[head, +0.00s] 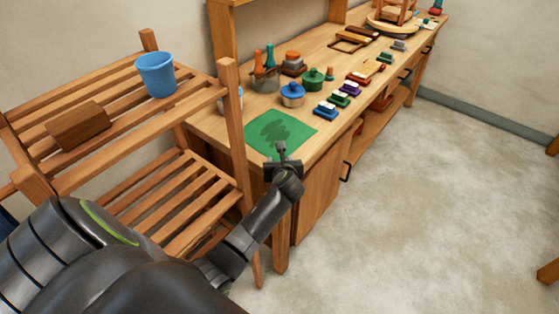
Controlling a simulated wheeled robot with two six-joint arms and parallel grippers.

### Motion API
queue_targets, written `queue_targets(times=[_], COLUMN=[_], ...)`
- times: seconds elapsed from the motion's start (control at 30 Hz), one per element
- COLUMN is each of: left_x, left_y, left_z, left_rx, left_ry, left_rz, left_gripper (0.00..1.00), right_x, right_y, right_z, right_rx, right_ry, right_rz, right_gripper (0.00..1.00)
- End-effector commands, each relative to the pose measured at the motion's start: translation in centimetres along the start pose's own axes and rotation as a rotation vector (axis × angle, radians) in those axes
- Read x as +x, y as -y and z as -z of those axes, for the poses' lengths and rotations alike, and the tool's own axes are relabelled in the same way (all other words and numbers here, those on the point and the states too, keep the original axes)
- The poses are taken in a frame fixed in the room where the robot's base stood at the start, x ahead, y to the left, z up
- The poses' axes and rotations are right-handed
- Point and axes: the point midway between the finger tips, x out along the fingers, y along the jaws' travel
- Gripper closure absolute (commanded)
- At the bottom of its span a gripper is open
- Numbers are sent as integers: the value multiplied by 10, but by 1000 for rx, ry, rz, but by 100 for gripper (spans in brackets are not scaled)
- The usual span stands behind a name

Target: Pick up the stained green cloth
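The green cloth (301,128) lies flat on the near end of the wooden workbench, with a dark stain across its middle. My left gripper (281,148) is at the cloth's near edge, close to the bench's front edge. It covers a little of the cloth in this view. I cannot tell whether it touches the cloth or is above it, or whether its fingers are apart. My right gripper is out of view.
A slatted wooden rack (232,130) stands left of the bench, holding a blue bucket (156,75) and a brown block (78,126). Behind the cloth are a blue lidded pot (292,95), a green lidded pot (312,80) and several brushes (326,109).

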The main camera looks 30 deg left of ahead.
Motion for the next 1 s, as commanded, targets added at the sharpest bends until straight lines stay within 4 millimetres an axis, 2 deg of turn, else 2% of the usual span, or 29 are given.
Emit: queue_targets(times=[0.07, 0.63, 1.0], left_x=[0, 0, -2], left_y=[0, 0, 0], left_z=[1, 2, -2], left_rx=[0, 0, 0], left_ry=[-3, -3, -3], left_rz=[0, 0, 0], left_gripper=[63, 100, 100], right_x=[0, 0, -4], right_y=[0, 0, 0], right_z=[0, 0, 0], right_rx=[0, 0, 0], right_ry=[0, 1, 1], right_rz=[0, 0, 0], right_gripper=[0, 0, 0])
